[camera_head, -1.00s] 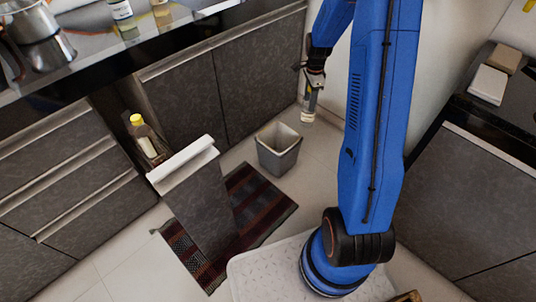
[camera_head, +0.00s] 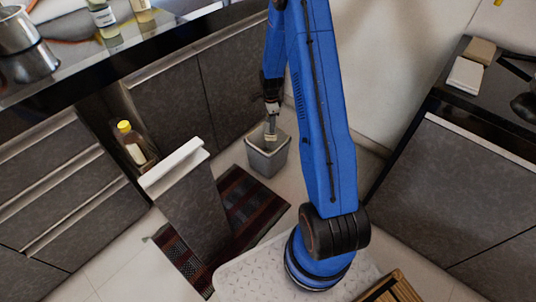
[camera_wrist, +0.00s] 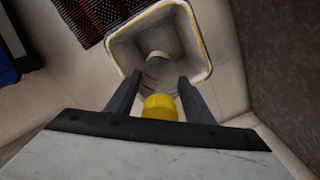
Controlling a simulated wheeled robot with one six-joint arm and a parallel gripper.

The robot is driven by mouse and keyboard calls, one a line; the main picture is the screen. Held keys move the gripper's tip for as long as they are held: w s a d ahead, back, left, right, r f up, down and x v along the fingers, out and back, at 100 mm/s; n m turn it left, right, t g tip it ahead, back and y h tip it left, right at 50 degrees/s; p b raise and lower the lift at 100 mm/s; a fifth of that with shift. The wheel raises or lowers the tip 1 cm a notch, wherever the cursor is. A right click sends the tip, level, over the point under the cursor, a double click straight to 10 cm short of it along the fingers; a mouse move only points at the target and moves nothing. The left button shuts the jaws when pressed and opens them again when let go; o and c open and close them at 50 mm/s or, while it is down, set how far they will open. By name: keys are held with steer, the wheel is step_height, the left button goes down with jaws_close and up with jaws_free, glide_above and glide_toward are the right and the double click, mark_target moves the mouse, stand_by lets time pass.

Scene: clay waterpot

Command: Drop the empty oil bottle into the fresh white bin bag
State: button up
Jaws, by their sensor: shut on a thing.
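My gripper (camera_head: 271,112) is shut on a clear, empty-looking bottle (camera_head: 270,131), which hangs base down at the mouth of the grey bin (camera_head: 266,166). In the wrist view the bottle's yellow cap (camera_wrist: 161,107) sits between my two fingers (camera_wrist: 160,78), and its pale base points into the bin. The bin's pale inside and yellowish-edged rim (camera_wrist: 204,72) surround the lower bottle in that view. I cannot tell how far below the rim the base is. The bin's lining looks pale grey-white; a separate bag is hard to make out.
A pull-out rack stands open at the left, with another yellow-capped bottle (camera_head: 131,142) behind its front panel (camera_head: 190,205). A dark striped rug (camera_head: 255,205) lies in front of the bin. Cabinets (camera_head: 190,95) stand close behind the bin.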

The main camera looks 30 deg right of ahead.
steer(key=shift+f, duration=2.2)
steer(key=o, duration=1.4)
steer(key=shift+r, duration=0.1)
step_height(320, 180, up, 17)
steer(key=shift+f, duration=0.2)
steer(key=shift+r, duration=0.35)
